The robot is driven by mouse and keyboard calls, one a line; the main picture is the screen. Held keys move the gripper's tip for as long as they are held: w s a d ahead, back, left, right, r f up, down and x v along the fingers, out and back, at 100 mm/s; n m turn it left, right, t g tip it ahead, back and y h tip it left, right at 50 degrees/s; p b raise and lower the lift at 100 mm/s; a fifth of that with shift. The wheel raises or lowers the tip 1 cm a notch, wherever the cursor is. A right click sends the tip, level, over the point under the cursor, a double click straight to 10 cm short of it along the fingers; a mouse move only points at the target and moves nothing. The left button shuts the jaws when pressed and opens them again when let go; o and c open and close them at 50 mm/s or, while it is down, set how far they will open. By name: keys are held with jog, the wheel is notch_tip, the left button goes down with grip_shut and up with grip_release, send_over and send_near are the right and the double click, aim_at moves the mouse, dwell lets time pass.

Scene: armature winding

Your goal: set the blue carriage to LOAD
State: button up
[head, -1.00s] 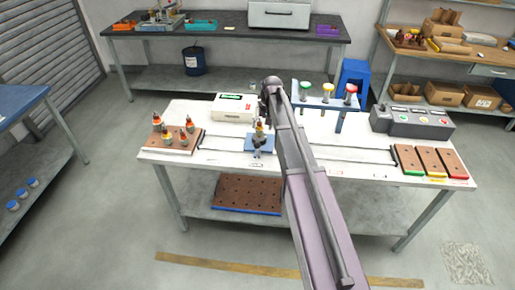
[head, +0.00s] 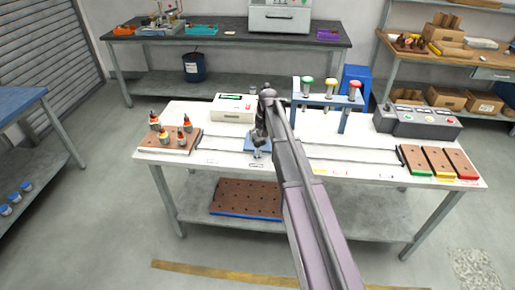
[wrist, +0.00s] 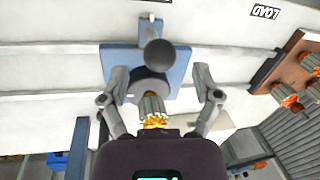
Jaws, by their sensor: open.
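The blue carriage (head: 250,147) sits on the two dark rails of the white bench, left of middle. In the wrist view its blue plate (wrist: 178,66) carries a round black knob (wrist: 160,53) and a grey round part, and an armature with copper ends (wrist: 153,108) shows close by. My gripper (wrist: 162,84) is open, with one finger on either side of the grey part and the knob just beyond the fingertips. Nothing is visibly clamped. In the head view my gripper (head: 261,136) is over the carriage and partly hides it. The LOAD label (wrist: 265,12) appears upside down in the wrist view.
A brown board (head: 160,140) with several armatures stands at the rails' left end. A blue frame with three coloured knobs (head: 329,99) stands behind the rails. Brown trays (head: 416,160) are at the right end, near a grey control box (head: 420,121). A white box (head: 234,107) stands behind the carriage.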

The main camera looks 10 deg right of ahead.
aim_at(258, 141)
jog(key=shift+a+f+b, duration=0.15)
jog(key=shift+f+b, duration=0.55)
jog(key=shift+f, duration=0.15)
jog(key=shift+a+f+b, duration=0.15)
jog(key=shift+f+b, duration=0.5)
jog(key=shift+f, duration=0.15)
grip_shut()
